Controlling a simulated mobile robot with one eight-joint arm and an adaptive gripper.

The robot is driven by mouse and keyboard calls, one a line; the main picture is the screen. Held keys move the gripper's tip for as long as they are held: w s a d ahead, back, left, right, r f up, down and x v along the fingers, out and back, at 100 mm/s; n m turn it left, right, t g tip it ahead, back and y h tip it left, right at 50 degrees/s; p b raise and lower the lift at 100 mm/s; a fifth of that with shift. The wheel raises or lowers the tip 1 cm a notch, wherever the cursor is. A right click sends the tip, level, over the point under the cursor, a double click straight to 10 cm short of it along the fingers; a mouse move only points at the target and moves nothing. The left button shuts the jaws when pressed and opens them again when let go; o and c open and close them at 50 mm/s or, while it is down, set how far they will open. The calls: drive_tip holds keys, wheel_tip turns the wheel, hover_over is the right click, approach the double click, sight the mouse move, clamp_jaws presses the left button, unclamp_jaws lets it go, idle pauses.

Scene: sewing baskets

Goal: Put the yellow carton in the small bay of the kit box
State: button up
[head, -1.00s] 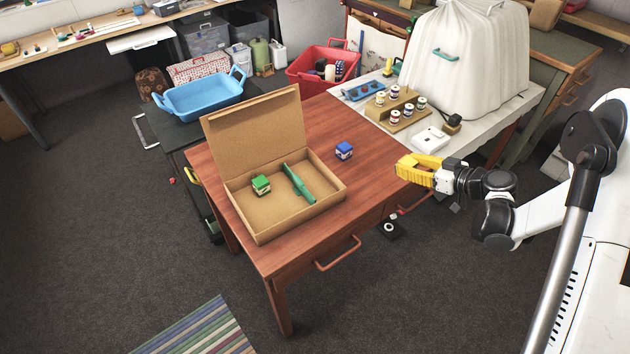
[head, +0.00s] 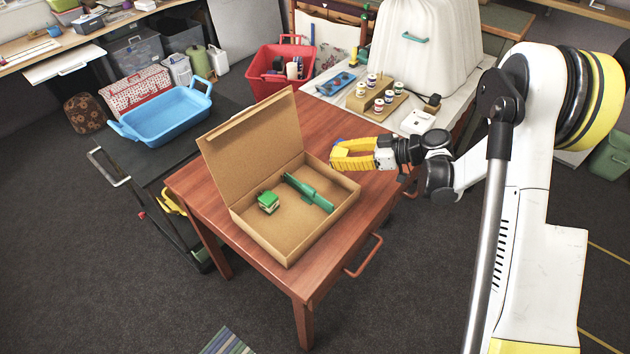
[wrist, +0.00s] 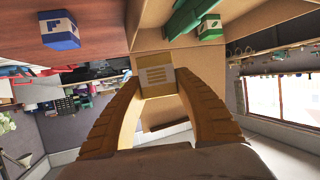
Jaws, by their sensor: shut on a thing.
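My gripper (head: 338,156) is shut on the yellow carton (wrist: 157,80), which sits between the fingertips in the wrist view. In the head view the carton is hard to tell from the yellow fingers. The gripper is above the table, by the right back corner of the open cardboard kit box (head: 257,241). A green divider (head: 309,193) splits the box. The small bay (head: 325,182), right of the divider, looks empty. A green carton (head: 268,202) sits in the larger bay; it also shows in the wrist view (wrist: 210,27).
A blue carton (wrist: 60,30) stands on the red-brown table (head: 330,272) beside the box; my gripper mostly hides it in the head view. The raised lid (head: 252,145) stands at the box's back left. Paint jars (head: 380,104) stand on the white table behind.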

drive_tip(key=a+f, duration=0.1)
drive_tip(key=a+f+b, duration=0.1)
drive_tip(key=a, duration=0.1)
drive_tip(key=a+f, duration=0.1)
drive_tip(key=shift+a, duration=0.25)
wheel_tip(320, 180, down, 4)
drive_tip(key=b, duration=0.2)
drive_tip(key=shift+w+b, duration=0.1)
drive_tip(key=shift+b, duration=0.2)
drive_tip(key=shift+r, duration=0.15)
drive_tip(key=shift+f, duration=0.5)
drive_tip(key=o, duration=0.8)
drive_tip(key=shift+f, duration=0.1)
